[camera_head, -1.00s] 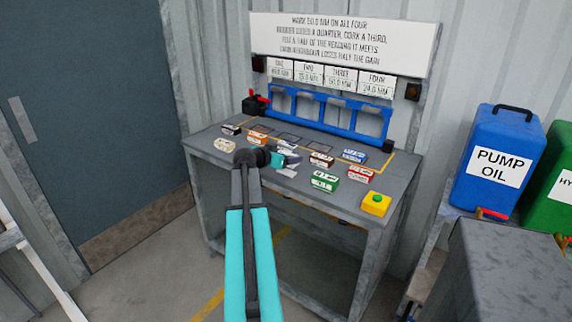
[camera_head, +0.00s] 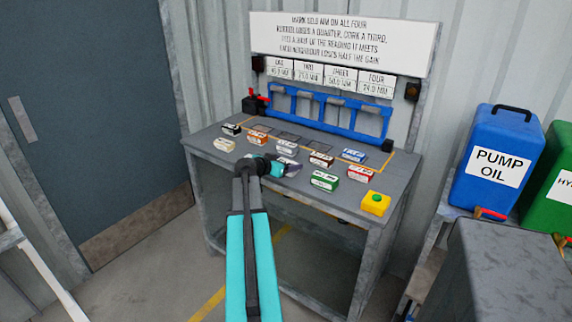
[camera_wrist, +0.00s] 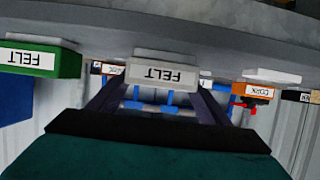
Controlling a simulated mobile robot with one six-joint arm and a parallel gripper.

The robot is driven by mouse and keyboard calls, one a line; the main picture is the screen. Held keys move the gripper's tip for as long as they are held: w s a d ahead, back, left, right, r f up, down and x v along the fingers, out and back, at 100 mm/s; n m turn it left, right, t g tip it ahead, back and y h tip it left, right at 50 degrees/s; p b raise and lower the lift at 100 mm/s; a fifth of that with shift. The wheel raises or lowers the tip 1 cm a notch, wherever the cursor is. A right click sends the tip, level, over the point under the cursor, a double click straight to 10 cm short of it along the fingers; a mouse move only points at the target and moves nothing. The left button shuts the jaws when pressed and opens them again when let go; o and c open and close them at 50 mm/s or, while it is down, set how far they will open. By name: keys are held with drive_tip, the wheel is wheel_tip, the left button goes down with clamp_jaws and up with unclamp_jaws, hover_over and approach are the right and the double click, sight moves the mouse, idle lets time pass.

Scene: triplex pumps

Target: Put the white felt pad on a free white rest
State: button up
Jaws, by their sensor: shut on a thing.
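My gripper (camera_head: 268,167) is over the front part of the bench, and its two fingers show in the wrist view (camera_wrist: 160,105). It is shut on a whitish-grey pad labelled FELT (camera_wrist: 163,76), which appears upside down in the wrist view. A pale slab (camera_wrist: 166,56) lies directly under this pad; whether they touch is hard to tell. Another white rest (camera_wrist: 272,75) shows empty in front of the orange CORK pad (camera_wrist: 252,90). A green pad also labelled FELT (camera_wrist: 38,60) sits on a pale rest beside my gripper; it shows in the head view (camera_head: 325,181).
A yellow box with a green button (camera_head: 376,203) stands front right. A blue frame (camera_head: 325,122) stands at the back below the sign (camera_head: 340,42).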

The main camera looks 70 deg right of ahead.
drive_tip(key=shift+f, duration=0.1)
drive_tip(key=o, duration=1)
drive_tip(key=shift+o, duration=0.2)
drive_tip(key=shift+r, duration=0.25)
drive_tip(key=shift+w+a, duration=0.1)
drive_tip(key=shift+a, duration=0.2)
drive_tip(key=b+v, duration=0.1)
drive_tip(key=v, duration=1)
drive_tip(key=shift+a+b, duration=0.2)
drive_tip(key=shift+b, duration=0.15)
